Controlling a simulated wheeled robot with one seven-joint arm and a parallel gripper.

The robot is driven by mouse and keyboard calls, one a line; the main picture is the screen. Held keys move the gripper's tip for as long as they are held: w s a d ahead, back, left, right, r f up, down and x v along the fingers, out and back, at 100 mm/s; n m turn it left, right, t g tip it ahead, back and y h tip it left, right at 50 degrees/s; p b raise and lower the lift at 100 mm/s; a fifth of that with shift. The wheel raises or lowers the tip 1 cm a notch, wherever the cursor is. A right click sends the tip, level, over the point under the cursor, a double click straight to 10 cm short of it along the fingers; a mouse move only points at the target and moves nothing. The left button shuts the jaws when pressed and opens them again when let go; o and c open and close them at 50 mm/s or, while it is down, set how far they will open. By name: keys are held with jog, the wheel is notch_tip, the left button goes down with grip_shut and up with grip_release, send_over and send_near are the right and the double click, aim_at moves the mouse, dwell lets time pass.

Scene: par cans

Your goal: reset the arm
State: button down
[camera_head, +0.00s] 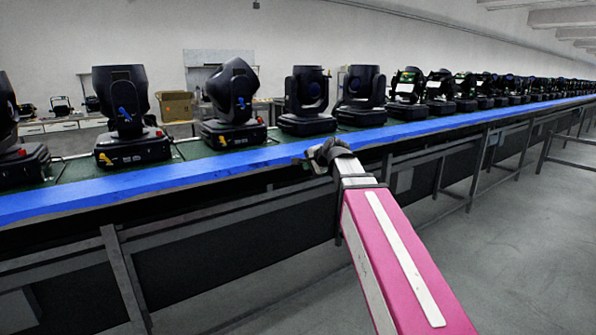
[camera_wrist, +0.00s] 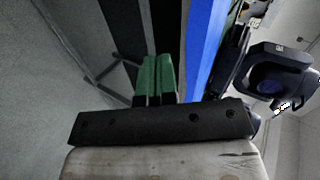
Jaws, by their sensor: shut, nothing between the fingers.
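My pink arm reaches forward from the lower right in the head view. My gripper (camera_head: 312,160) is at its far end, in front of the blue-edged bench. In the wrist view the green fingers of my gripper (camera_wrist: 156,78) are together, with nothing held between them. The fingers are apart from the bench's blue edge strip (camera_wrist: 205,45), which runs to their right in the wrist view.
The long bench with a blue front edge (camera_head: 120,187) crosses the head view. Several black moving-head lights (camera_head: 233,95) stand in a row on it. A cardboard box (camera_head: 175,106) is behind. Grey floor (camera_head: 520,225) is open at the right.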

jog(key=s+d+f+n+g+h, duration=0.2)
jog(key=s+d+f, duration=0.3)
jog(key=f, duration=0.8)
jog(key=s+d+f+n+g+h, duration=0.2)
jog(key=s+d+f+n+g, duration=0.2)
jog(key=s+f, duration=0.6)
jog(key=s+d+f+n+g+h, duration=0.2)
jog(key=s+d+f, duration=0.4)
jog(key=f, duration=0.9)
jog(key=shift+s+d+f+n+g, duration=0.2)
jog(key=shift+s+f+n+g, duration=0.15)
jog(key=shift+s+n+g, duration=0.55)
